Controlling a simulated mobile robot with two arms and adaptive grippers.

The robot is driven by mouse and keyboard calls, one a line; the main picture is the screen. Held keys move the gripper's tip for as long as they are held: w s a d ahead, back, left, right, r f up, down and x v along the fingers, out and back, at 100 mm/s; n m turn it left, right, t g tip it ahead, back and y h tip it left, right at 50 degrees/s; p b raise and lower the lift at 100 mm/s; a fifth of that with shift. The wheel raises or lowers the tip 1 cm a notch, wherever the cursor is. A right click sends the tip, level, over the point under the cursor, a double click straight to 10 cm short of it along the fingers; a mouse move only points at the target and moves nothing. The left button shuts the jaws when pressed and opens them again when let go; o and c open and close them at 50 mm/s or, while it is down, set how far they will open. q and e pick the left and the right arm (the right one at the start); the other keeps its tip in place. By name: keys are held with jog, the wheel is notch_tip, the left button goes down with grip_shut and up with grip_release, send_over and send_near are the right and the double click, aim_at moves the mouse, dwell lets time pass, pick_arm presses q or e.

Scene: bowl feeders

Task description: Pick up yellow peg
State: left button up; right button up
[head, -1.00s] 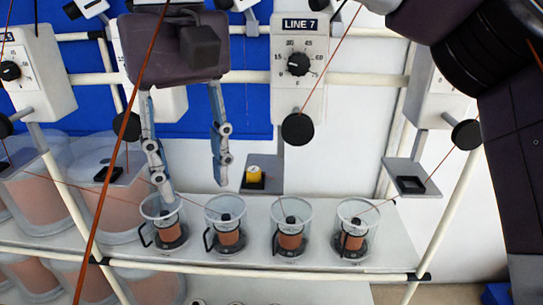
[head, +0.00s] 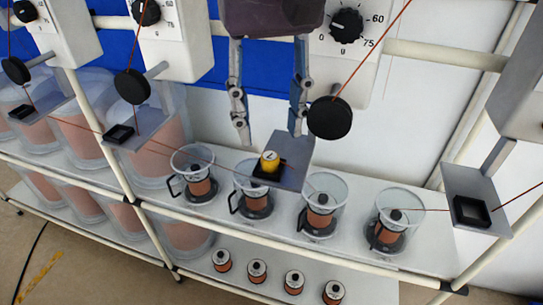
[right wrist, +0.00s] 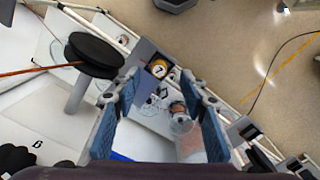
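The yellow peg (head: 269,161) stands in a black square socket on a grey plate (head: 294,176), below a round black wheel (head: 330,118). In the right wrist view the peg (right wrist: 158,69) shows beyond the fingertips, between them and a little to the right of the left finger. My right gripper (head: 270,138) is open and empty, its two blue-grey fingers pointing down above and behind the peg. The open fingers also show in the right wrist view (right wrist: 165,90). My left gripper is not in view.
Clear mugs with brown spools (head: 321,215) stand in a row on the white shelf below. Empty socket plates (head: 474,211) flank the peg's plate. Red-brown threads run across the scene. White frame rails (head: 300,255) cross in front.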

aim_at(270, 157)
jog(key=shift+d+f, duration=0.1)
jog(key=shift+f, duration=0.25)
jog(key=f+p, duration=0.2)
jog(key=f, duration=0.2)
jog(key=shift+w+f+p, duration=0.1)
jog(key=shift+w+p, duration=0.1)
jog(key=shift+p, duration=0.2)
jog(key=shift+f, duration=0.3)
jog(key=c, duration=0.4)
grip_shut()
